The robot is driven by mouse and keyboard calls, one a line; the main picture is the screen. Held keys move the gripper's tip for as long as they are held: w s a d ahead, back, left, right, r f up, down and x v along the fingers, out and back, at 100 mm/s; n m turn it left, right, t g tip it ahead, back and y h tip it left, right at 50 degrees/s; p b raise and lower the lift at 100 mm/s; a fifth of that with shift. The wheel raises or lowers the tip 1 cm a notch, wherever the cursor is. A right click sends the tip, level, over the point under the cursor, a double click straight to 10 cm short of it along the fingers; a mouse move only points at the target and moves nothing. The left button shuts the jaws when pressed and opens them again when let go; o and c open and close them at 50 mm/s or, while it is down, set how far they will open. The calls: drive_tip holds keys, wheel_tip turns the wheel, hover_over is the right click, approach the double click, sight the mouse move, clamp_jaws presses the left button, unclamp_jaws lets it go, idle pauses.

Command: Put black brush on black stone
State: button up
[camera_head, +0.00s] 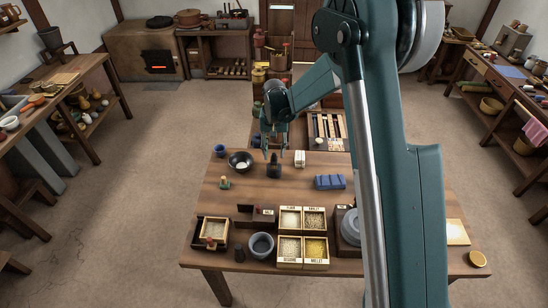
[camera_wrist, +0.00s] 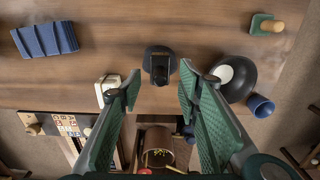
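My gripper (camera_wrist: 160,84) is open and empty, its two green fingers spread wide. In the head view my gripper (camera_head: 273,148) hangs over the far part of the wooden table. A dark upright object (camera_head: 274,168) stands just below and in front of it. In the wrist view this black object (camera_wrist: 159,63) has a rounded base and a narrower block on it, and lies just beyond the fingertips, between their lines. I cannot tell whether it is the black brush, the black stone or both. A small dark object (camera_head: 238,254) stands at the table's front edge; its kind is unclear.
A black bowl (camera_head: 240,162) and blue cup (camera_head: 220,150) are left of the dark object. A white block (camera_head: 300,159) and ridged blue block (camera_head: 330,182) are right. Grain boxes (camera_head: 303,235) and a grey bowl (camera_head: 261,245) are in front. The table's middle is clear.

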sight(275, 154)
wheel_tip(275, 154, up, 6)
drive_tip(key=shift+r, duration=0.25)
idle(0.7)
drive_tip(key=shift+r, duration=0.1)
drive_tip(key=shift+s+d+r, duration=0.15)
drive_tip(key=shift+d+r, duration=0.05)
drive_tip(key=s+d+r+t, duration=0.2)
drive_tip(key=s+d+r, duration=0.6)
drive_tip(key=r, duration=0.2)
drive_tip(key=s+d+r+t, duration=0.1)
drive_tip(key=s+d+r, duration=0.6)
drive_tip(key=s+r, duration=0.25)
drive_tip(key=s+d+t, duration=0.1)
drive_tip(key=s+d, duration=0.3)
drive_tip(key=s, duration=0.4)
drive_tip(key=s+d+t, duration=0.1)
drive_tip(key=s+d, duration=0.2)
drive_tip(key=s, duration=0.5)
drive_tip(key=s+d+r+t, duration=0.1)
drive_tip(key=s+d, duration=0.3)
drive_tip(key=s, duration=0.4)
drive_tip(key=shift+d+t, duration=0.3)
drive_tip(key=shift+t, duration=0.3)
